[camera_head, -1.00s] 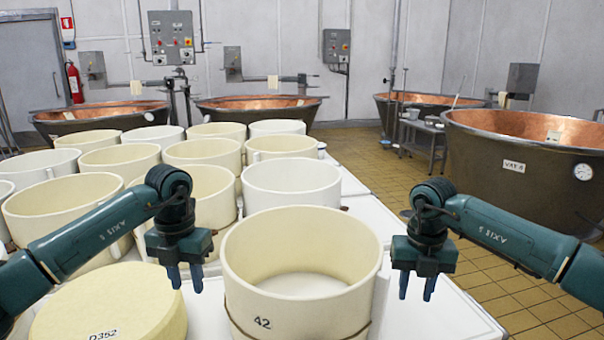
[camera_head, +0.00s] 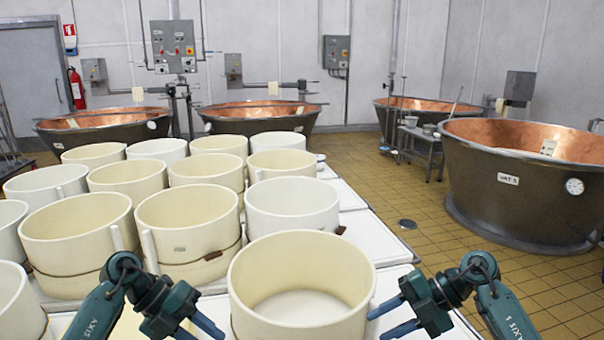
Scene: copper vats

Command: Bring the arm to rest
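My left arm comes in at the lower left, folded. Its gripper (camera_head: 208,335) points down and to the right, just left of the cream mould (camera_head: 300,255) at the front. My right gripper (camera_head: 377,326) points left and slightly down, just right of the same mould. Both grippers show two blue fingers with a gap between them and nothing held. The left fingertips are close to the bottom edge of the picture. I cannot tell whether any finger touches the mould.
Several cream and white moulds (camera_head: 187,228) stand in rows on the white table (camera_head: 370,235). The cream cheese wheel (camera_head: 120,322) at the lower left is mostly hidden behind my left arm. Copper vats (camera_head: 520,185) stand beyond, on the tiled floor.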

